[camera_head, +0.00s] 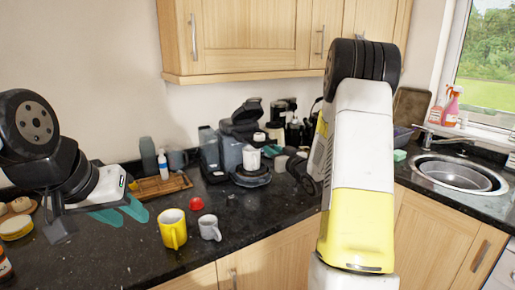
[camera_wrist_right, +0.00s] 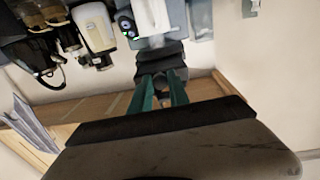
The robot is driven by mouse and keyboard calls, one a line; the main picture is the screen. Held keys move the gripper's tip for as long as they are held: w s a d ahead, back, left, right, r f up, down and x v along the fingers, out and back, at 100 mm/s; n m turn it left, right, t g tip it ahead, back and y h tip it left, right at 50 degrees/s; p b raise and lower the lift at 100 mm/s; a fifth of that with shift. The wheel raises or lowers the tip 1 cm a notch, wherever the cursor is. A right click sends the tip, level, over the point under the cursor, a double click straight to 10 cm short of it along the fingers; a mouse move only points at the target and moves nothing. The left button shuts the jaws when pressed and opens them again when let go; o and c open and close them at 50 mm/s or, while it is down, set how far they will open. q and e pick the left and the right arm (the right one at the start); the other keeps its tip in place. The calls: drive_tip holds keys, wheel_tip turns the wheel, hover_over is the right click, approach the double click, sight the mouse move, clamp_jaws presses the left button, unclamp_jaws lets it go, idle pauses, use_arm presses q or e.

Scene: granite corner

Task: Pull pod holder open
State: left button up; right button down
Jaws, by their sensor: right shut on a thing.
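The coffee machine (camera_head: 232,150) is black and grey and stands on the counter against the wall; a white cup (camera_head: 251,158) is at its front. My right gripper (camera_head: 272,152) reaches the machine's front from the right. In the right wrist view its teal fingers (camera_wrist_right: 160,90) are shut on a dark part at the machine's front, which I take for the pod holder (camera_wrist_right: 160,62). How far the holder is out is hard to tell. My left gripper (camera_head: 122,214) is open and empty over the left of the counter.
The sink (camera_head: 455,176) is at the right.

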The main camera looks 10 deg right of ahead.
drive_tip(key=c, duration=1.2)
unclamp_jaws()
drive_tip(key=shift+c, duration=0.2)
drive_tip(key=v, duration=0.8)
